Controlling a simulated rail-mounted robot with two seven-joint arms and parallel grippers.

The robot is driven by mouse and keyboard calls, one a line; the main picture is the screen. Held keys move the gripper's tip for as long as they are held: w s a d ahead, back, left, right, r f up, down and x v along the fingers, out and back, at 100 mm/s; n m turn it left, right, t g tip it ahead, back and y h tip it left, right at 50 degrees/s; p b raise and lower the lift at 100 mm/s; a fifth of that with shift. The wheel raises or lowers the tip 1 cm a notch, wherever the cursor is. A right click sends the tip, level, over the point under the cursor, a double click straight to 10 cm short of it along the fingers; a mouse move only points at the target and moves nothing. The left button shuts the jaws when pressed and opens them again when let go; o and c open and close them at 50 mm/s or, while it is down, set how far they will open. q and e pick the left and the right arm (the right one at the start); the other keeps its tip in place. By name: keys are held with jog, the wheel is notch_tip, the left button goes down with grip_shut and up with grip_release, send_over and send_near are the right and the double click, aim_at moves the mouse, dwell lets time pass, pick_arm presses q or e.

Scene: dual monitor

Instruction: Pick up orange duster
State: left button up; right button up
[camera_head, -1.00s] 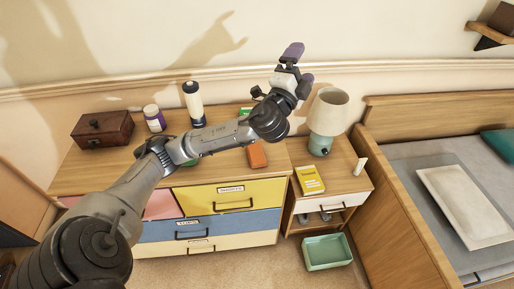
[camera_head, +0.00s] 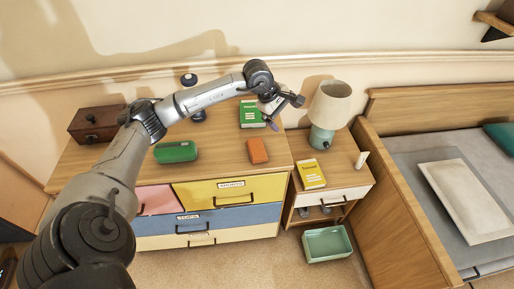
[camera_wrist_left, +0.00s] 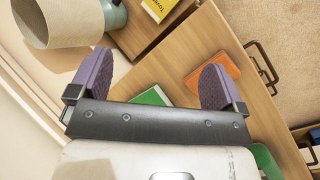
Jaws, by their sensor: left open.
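The orange duster (camera_head: 257,151) is a small orange block lying on the wooden dresser top near its front right part. It also shows in the left wrist view (camera_wrist_left: 214,75), beyond and partly behind the right-hand purple finger. My left gripper (camera_head: 284,112) is above the back right of the dresser, apart from the duster. In the left wrist view its two purple fingers (camera_wrist_left: 158,82) are spread wide with nothing between them. My right gripper is in neither view.
A green book (camera_head: 250,115) lies behind the duster and a green case (camera_head: 176,152) to its left. A wooden box (camera_head: 97,124) stands far left. A lamp (camera_head: 328,108) and a yellow book (camera_head: 311,174) stand on the nightstand. A teal bin (camera_head: 327,244) is on the floor.

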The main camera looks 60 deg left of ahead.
aim_at(257, 148)
pick_arm(q)
jog(key=s+a+f+m+g+y, duration=0.25)
jog(key=s+m+g, duration=0.25)
jog(key=s, duration=0.3)
jog(key=f, duration=0.9)
jog(key=f+b, duration=0.1)
jog(key=f, duration=0.3)
jog(key=shift+w+a+f, duration=0.25)
jog(key=shift+a, duration=0.15)
jog(key=c, duration=1)
jog(key=shift+r, duration=0.1)
